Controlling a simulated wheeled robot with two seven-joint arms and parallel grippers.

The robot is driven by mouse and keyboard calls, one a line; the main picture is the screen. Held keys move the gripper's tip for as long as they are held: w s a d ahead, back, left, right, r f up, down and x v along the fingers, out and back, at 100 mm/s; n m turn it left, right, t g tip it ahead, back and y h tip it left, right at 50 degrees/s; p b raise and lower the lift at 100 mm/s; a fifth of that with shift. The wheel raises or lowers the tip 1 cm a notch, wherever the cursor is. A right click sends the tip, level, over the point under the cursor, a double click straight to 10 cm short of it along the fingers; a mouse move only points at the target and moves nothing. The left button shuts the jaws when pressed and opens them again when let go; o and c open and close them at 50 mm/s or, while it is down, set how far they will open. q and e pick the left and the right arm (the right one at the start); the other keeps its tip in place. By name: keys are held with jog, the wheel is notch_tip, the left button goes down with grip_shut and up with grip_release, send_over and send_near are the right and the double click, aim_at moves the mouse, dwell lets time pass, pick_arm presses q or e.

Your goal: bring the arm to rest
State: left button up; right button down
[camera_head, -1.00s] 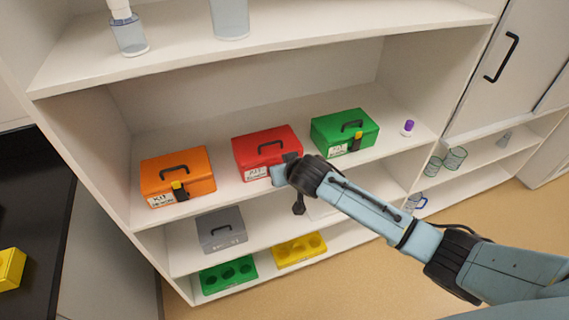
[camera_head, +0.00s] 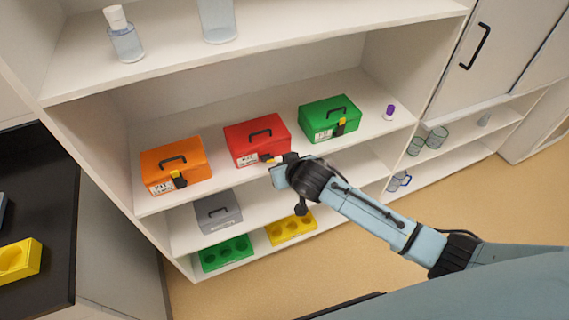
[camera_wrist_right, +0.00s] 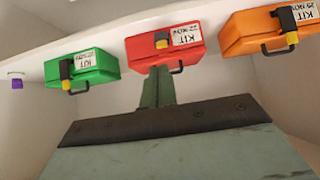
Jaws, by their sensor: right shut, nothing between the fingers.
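My right gripper (camera_head: 275,173) is shut and empty, in front of the shelf by the lower right corner of the red kit box (camera_head: 257,138). In the right wrist view its closed fingers (camera_wrist_right: 157,84) point toward the red box (camera_wrist_right: 165,42), overlapping its edge or nearly so; I cannot tell the exact gap. The red box stands closed on the middle shelf, with its yellow-black latch and label showing. My left gripper is not in view.
An orange kit box (camera_head: 176,163) and a green kit box (camera_head: 329,117) flank the red one. A purple-capped vial (camera_head: 389,112) stands at right. A grey box (camera_head: 217,210), green rack (camera_head: 226,253) and yellow rack (camera_head: 290,229) sit below. The tan floor (camera_head: 460,205) at right is open.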

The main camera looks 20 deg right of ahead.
jog(key=shift+f, duration=0.1)
jog(key=s+d+f+g+b, duration=0.1)
jog(key=s+d+f+b, duration=0.3)
jog(key=f, duration=0.6)
jog(key=s+d+f+g+b, duration=0.1)
jog(key=s+f+g+b, duration=0.1)
jog(key=s+f, duration=0.65)
jog(key=s+d+f+g+b, duration=0.1)
jog(key=s+d+f+b, duration=0.15)
jog(key=f, duration=1.05)
jog(key=s+f+g+b, duration=0.1)
jog(key=s+f+b, duration=0.1)
jog(key=s+f, duration=0.4)
jog(key=s+d+f+g+b, duration=0.1)
jog(key=s+f, duration=0.6)
jog(key=s, duration=0.9)
jog(key=s+d+f+n+g+h+b, duration=0.1)
jog(key=s+f+g+b, duration=0.1)
jog(key=s+f+b, duration=0.2)
jog(key=s+f, duration=0.3)
jog(key=s, duration=0.4)
jog(key=shift+g, duration=0.4)
jog(key=shift+d, duration=0.1)
